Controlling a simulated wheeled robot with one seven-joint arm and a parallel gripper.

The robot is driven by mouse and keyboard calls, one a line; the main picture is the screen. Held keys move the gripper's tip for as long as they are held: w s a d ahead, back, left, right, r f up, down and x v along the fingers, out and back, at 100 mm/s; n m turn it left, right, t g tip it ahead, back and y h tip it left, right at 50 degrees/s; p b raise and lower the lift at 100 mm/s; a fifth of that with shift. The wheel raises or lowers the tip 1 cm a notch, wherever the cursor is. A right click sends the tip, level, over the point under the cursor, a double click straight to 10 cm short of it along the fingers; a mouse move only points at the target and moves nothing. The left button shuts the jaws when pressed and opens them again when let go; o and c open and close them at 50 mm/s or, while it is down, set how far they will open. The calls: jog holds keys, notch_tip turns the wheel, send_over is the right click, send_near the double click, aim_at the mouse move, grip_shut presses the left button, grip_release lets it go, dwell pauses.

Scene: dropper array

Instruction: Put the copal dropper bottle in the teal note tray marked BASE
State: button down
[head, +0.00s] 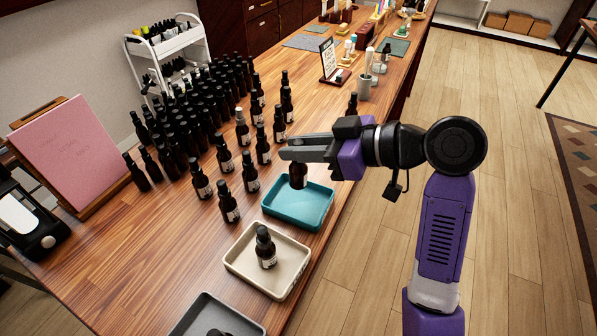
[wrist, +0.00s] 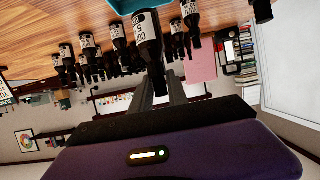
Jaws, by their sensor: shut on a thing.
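My gripper (head: 284,153) reaches in from the right and is shut on a dark dropper bottle (head: 298,178), held upright under the fingers over the teal tray (head: 318,218). In the wrist view, which is upside down, the bottle (wrist: 149,45) is between the fingers (wrist: 160,92). Its white label seems to begin with "COP", with a figure that looks like 5. The teal tray's edge (wrist: 122,5) shows at the top there. I cannot tell whether the bottle's base touches the tray floor. No BASE marking is readable.
A beige tray (head: 238,263) holding one bottle (head: 265,247) and a grey tray (head: 190,322) lie nearer. Several loose labelled bottles (head: 250,172) stand left of the teal tray, with a dense dark group (head: 195,115) behind. A pink board (head: 73,150) stands at the left.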

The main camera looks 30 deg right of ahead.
aim_at(300, 172)
jog(key=shift+f, duration=3.1)
jog(key=shift+f, duration=0.15)
jog(key=c, duration=1.3)
grip_release()
jog(key=shift+s+d+r, duration=0.1)
jog(key=shift+d+r, duration=0.05)
jog(key=shift+r, duration=0.1)
jog(key=v, duration=1.1)
jog(key=shift+s+d+r+b, duration=0.1)
jog(key=shift+s+r+b, duration=0.15)
jog(key=shift+b, duration=0.1)
